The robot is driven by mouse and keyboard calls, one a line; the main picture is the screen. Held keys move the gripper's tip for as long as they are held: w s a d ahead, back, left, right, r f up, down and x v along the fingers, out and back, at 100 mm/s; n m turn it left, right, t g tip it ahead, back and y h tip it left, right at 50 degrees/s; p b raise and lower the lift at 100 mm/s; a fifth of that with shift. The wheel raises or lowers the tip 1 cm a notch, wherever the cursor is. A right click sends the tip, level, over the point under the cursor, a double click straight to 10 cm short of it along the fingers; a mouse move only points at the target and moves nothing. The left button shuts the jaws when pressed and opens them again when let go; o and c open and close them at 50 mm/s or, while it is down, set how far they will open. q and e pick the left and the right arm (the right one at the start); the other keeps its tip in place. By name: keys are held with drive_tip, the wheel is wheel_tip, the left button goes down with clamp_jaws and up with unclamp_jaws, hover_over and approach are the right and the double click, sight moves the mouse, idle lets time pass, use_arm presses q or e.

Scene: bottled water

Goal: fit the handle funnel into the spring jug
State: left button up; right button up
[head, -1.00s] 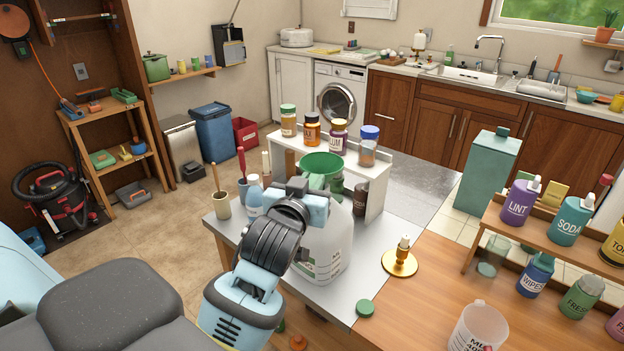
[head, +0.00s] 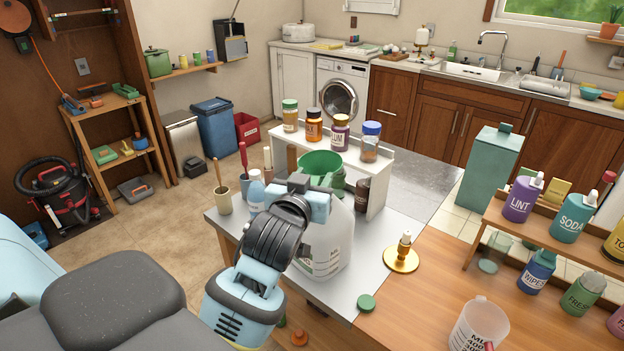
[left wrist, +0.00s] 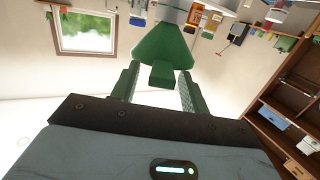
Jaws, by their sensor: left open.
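The green handle funnel (head: 322,162) sits at the top of the white spring jug (head: 332,250), wide rim up. The jug stands on the grey bench top, partly hidden by my left gripper. In the left wrist view the funnel (left wrist: 162,45) is narrow end toward the pale jug (left wrist: 172,12), and its small handle tab lies between my fingertips. My left gripper (left wrist: 160,82) is open around the tab, with a finger on each side. In the head view my left wrist hides the funnel's lower part and the jug's mouth, so I cannot tell how deep it sits. My right gripper is not in view.
A small white shelf (head: 378,190) with several jars stands right behind the jug. A measuring jug (head: 478,325) is at the front right. Brush pots and a bottle stand at left.

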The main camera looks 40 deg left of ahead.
use_arm(q)
drive_tip(key=v, duration=0.7)
drive_tip(key=shift+s+d, duration=0.2)
drive_tip(key=shift+s, duration=0.2)
drive_tip(key=s+d+f+m+g+h, duration=0.1)
drive_tip(key=d+f+m+g+h, duration=0.2)
drive_tip(key=f, duration=1.2)
drive_tip(key=s+d+f+m+g+h, duration=0.1)
drive_tip(key=s+d+f+g+h, duration=0.1)
drive_tip(key=s+f, duration=0.9)
drive_tip(key=s+d+f+m+g+h, duration=0.1)
drive_tip(key=s+d+f, duration=0.4)
drive_tip(key=s+f, duration=0.6)
wheel_tip(320, 180, down, 4)
drive_tip(key=shift+r+m+g+h, duration=0.1)
drive_tip(key=shift+m+g+h, duration=0.2)
drive_tip(key=shift+g+h, duration=0.3)
drive_tip(key=shift+d, duration=0.1)
